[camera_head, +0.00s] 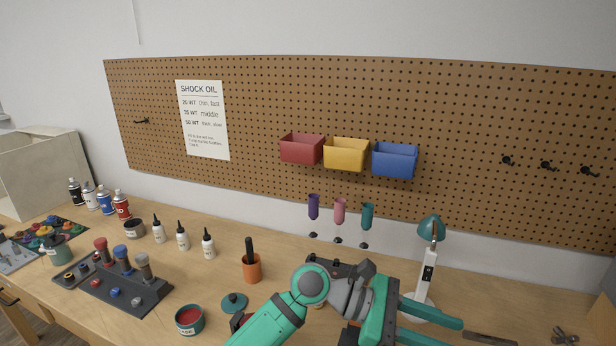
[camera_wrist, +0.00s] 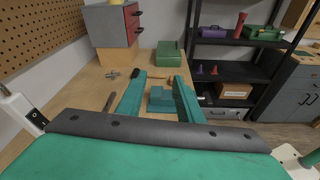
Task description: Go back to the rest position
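My gripper (camera_head: 448,333) is at the lower right of the head view, over the front of the workbench, with its teal fingers pointing right. In the wrist view my gripper (camera_wrist: 160,80) shows two teal fingers spread apart with a gap between them. A teal block-shaped thing (camera_wrist: 160,99) shows between the fingers, with space on either side, and does not look gripped. My teal and grey arm reaches in from the bottom of the head view and hides part of the bench.
The workbench (camera_head: 215,275) holds several bottles, a shock stand (camera_head: 120,290), an orange cup (camera_head: 252,268) and a lamp (camera_head: 428,262) close behind my gripper. Red, yellow and blue bins (camera_head: 395,160) hang on the pegboard (camera_head: 460,120). A black shelf (camera_wrist: 235,60) stands past the bench.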

